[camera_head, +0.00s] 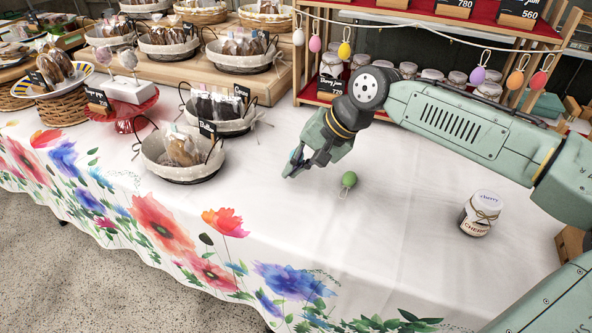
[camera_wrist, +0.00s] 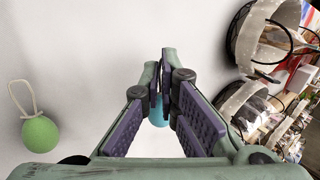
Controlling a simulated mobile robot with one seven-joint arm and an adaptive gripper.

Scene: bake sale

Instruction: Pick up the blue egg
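The blue egg (camera_wrist: 158,112) shows only in part between the fingers of my gripper (camera_wrist: 164,78) in the wrist view. The fingers hide its sides, and I cannot tell whether they touch it. The fingertips look close together. In the head view my gripper (camera_head: 293,168) points down, low over the white tablecloth, and a small blue patch (camera_head: 297,156) shows at its fingers. A green egg (camera_head: 349,179) with a pale string loop lies on the cloth to the right of my gripper. It also shows at the left of the wrist view (camera_wrist: 40,133).
A lined basket (camera_head: 182,165) with baked goods stands left of my gripper, with more baskets behind. A cherry jar (camera_head: 480,213) stands at the right. A wooden shelf (camera_head: 310,95) with hanging eggs is at the back. The cloth in front is clear.

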